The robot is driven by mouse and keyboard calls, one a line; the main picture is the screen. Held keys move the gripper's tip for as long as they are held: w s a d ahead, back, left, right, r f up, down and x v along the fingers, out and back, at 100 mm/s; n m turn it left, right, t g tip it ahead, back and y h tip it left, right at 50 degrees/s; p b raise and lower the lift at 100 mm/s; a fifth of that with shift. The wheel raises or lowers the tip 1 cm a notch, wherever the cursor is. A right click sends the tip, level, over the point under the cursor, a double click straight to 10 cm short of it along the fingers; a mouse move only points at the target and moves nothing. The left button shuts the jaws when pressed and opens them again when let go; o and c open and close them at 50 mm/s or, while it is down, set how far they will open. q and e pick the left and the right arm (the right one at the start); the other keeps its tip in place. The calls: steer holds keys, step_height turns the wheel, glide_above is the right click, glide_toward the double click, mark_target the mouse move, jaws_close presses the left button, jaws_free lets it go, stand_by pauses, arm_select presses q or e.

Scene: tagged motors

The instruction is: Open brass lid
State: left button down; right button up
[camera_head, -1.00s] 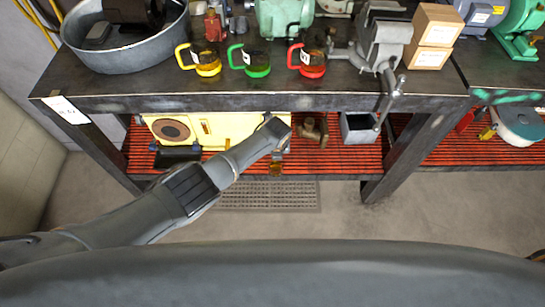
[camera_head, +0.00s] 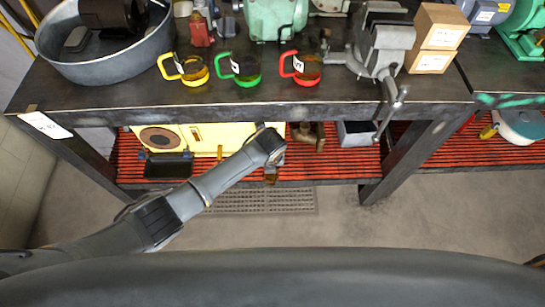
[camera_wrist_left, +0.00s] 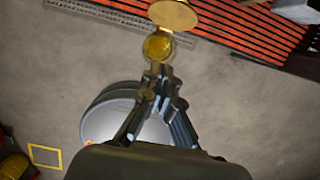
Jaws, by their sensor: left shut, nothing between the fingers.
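A small amber cup (camera_head: 271,174) shows just below the end of my left arm, in front of the lower shelf. In the left wrist view a round golden cup mouth (camera_wrist_left: 158,47) lies just beyond my fingertips. A flat brass lid (camera_wrist_left: 174,14) stands off to its far side, joined or very near at the rim, and the mouth looks uncovered. My left gripper (camera_wrist_left: 158,74) is shut and empty, its tips close to the near rim; I cannot tell if they touch. In the head view my wrist hides the fingers. My right gripper is not in view.
The dark workbench (camera_head: 230,106) overhangs the red slatted shelf (camera_head: 345,171). A cream machine (camera_head: 205,132) sits on the shelf at left, a grey bin (camera_head: 356,133) at right. Yellow, green and red mugs and a vise (camera_head: 385,50) stand on top. The floor in front is clear.

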arm_select(q)
steer(key=shift+v, duration=3.55)
steer(key=s+a+f+n, duration=0.3)
steer(key=a+f+n, duration=0.1)
steer(key=f+n, duration=0.25)
steer(key=s+a+f+n+h, duration=0.1)
steer(key=s+a+f+n, duration=0.3)
steer(key=f, duration=0.4)
steer(key=s+a+f+n, duration=0.3)
steer(key=f+n, duration=0.4)
steer(key=s+a+f+n, duration=0.4)
steer(key=s+n, duration=0.1)
steer(key=s, duration=0.5)
steer(key=s+a+f+n+g, duration=0.1)
steer(key=s+a+f+n, duration=0.3)
steer(key=s, duration=0.6)
steer(key=s+a+f+n+y, duration=0.1)
steer(key=s+a+f+n, duration=0.3)
steer(key=s+n, duration=0.3)
steer(key=s+a, duration=0.1)
steer(key=s, duration=0.2)
steer(key=shift+f+g, duration=0.25)
steer(key=shift+g, duration=0.15)
